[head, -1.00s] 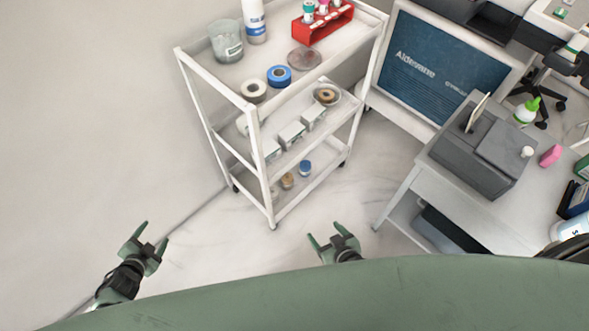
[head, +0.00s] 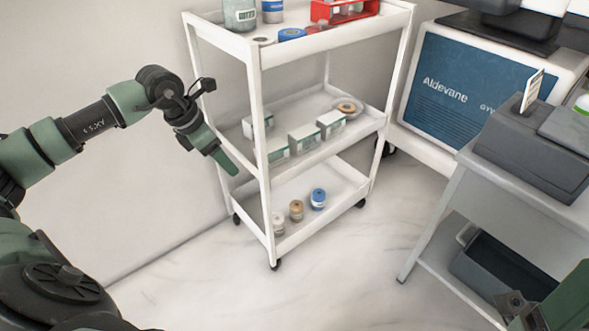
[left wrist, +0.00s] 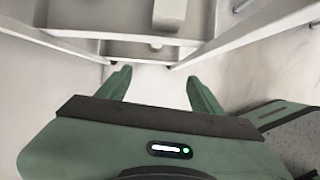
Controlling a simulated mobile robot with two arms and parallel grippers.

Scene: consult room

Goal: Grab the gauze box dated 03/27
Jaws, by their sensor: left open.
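Several small white-and-green boxes stand on the middle shelf of the white cart: a rear left box (head: 258,121), a front left box (head: 277,153), a middle box (head: 303,137) and a right box (head: 331,123). Their dates are too small to read. My left gripper (head: 222,160) is beside the cart's left side, near the front left post, pointing down toward the middle shelf level. In the left wrist view the left gripper (left wrist: 157,80) is open with nothing between its fingers. Part of my right arm shows at the bottom right; its fingers cannot be made out clearly.
The white cart (head: 257,85) has posts and shelf rims around the boxes. A tape roll (head: 347,107) lies at the middle shelf's right. Several small bottles (head: 296,210) stand on the bottom shelf. A desk (head: 440,215) is at right; floor between is clear.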

